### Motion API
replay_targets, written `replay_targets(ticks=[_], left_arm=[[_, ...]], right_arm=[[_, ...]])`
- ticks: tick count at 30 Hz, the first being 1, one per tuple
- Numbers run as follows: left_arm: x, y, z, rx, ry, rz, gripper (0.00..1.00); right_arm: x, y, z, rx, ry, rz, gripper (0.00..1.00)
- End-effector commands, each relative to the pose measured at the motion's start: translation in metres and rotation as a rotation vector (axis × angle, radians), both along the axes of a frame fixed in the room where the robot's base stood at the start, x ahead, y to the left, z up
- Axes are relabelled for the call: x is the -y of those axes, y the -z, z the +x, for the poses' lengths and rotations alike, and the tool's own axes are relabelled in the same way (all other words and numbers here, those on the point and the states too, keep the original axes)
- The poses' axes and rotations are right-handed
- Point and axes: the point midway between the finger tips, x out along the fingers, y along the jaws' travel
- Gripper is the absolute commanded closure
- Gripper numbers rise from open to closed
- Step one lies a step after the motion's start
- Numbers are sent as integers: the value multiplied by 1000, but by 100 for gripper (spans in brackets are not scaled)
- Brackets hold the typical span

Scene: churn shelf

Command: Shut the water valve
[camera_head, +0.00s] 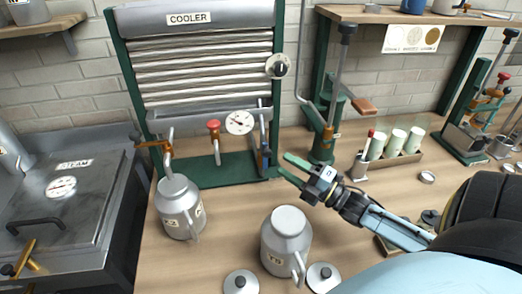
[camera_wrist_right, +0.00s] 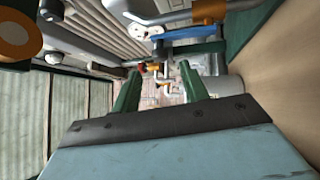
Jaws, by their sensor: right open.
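A blue valve handle (camera_head: 265,158), which looks like the water valve, sits on a pipe at the cooler's (camera_head: 205,65) lower right. A blue bar, probably this handle (camera_wrist_right: 190,33), shows in the right wrist view, above and beyond the fingers. My right gripper (camera_head: 286,165) is open and empty, its green fingers pointing left just right of the handle and apart from it. Its two fingers also show in the right wrist view (camera_wrist_right: 160,72). My left gripper is not in view.
A red-knobbed tap (camera_head: 214,128) and a gauge (camera_head: 239,122) stand left of the valve. Milk cans stand left (camera_head: 180,208) and in front (camera_head: 286,240). A green lever stand (camera_head: 325,120) is right of the gripper, with a tube rack (camera_head: 393,160) beyond.

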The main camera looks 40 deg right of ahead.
Motion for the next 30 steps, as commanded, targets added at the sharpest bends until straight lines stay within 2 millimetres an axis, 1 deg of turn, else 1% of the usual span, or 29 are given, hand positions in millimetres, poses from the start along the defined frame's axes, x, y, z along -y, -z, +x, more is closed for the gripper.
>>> replay_targets(ticks=[1,6,9,13,18,27,28,30], left_arm=[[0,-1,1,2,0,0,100],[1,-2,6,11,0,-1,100],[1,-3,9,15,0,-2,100],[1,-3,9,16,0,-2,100],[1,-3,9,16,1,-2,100],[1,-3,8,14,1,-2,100],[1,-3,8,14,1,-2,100],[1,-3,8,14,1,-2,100]], right_arm=[[-3,-5,12,6,-2,-2,56],[-13,-12,43,4,-1,1,56],[-18,-16,59,4,-1,1,56],[-22,-18,73,2,0,1,56],[-25,-20,83,0,-1,0,56],[-26,-20,85,-1,0,0,56],[-26,-20,85,-1,0,0,58],[-26,-20,84,-1,0,0,68]])
